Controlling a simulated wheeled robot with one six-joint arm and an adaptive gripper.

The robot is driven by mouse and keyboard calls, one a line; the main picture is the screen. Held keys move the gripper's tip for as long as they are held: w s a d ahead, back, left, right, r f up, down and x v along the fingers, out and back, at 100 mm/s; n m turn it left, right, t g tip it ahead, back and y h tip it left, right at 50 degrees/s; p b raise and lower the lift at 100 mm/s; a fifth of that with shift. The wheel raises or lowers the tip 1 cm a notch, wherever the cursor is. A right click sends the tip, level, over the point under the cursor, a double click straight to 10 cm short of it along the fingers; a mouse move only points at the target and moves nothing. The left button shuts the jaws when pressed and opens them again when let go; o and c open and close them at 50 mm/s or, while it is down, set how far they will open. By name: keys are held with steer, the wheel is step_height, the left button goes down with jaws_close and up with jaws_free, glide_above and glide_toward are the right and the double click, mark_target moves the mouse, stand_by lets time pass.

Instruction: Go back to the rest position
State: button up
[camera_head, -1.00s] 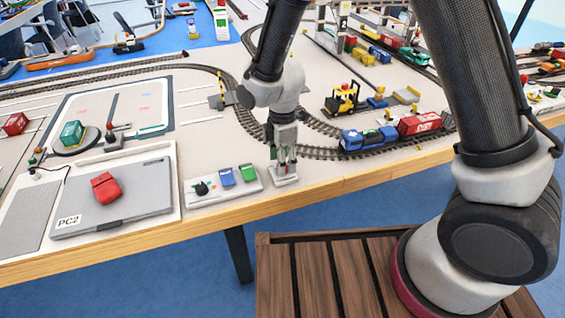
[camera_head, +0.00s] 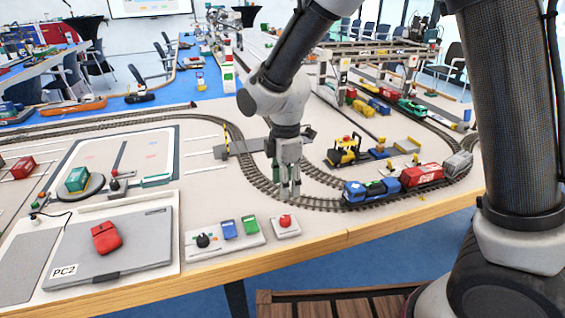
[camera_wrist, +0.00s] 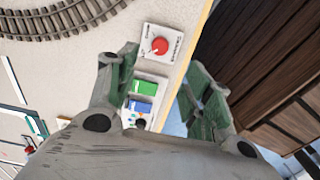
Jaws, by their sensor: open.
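My gripper (camera_head: 288,190) is open and empty, with its fingers pointing down over the table by the curved track in the head view. In the wrist view my gripper (camera_wrist: 160,75) shows its two fingers spread apart. Between and beyond them are the button box with a red knob (camera_wrist: 159,46) and the control panel with green and blue switches (camera_wrist: 140,100). The red-knob box (camera_head: 285,224) stands just in front of my gripper in the head view, apart from it. The control panel (camera_head: 226,240) stands to its left.
A toy train with a blue locomotive (camera_head: 371,190) stands on the track to the right. A yellow forklift (camera_head: 345,150) is behind it. The table's wooden edge (camera_head: 340,241) runs along the front.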

steer(key=s+d+r+m+t, duration=0.1)
steer(key=s+d+r+m, duration=0.4)
steer(key=d, duration=0.6)
steer(key=s+d+r+m+t, duration=0.2)
steer(key=s+d+r+m, duration=0.4)
steer(key=d+m, duration=0.3)
steer(key=s+d+r+m+t, duration=0.1)
steer(key=s+d+r+m, duration=0.4)
steer(key=d+r, duration=0.3)
steer(key=d+m, duration=0.1)
steer(key=d, duration=0.3)
steer(key=shift+s+d+m, duration=0.25)
steer(key=shift+d+m, duration=0.15)
steer(key=shift+r, duration=0.1)
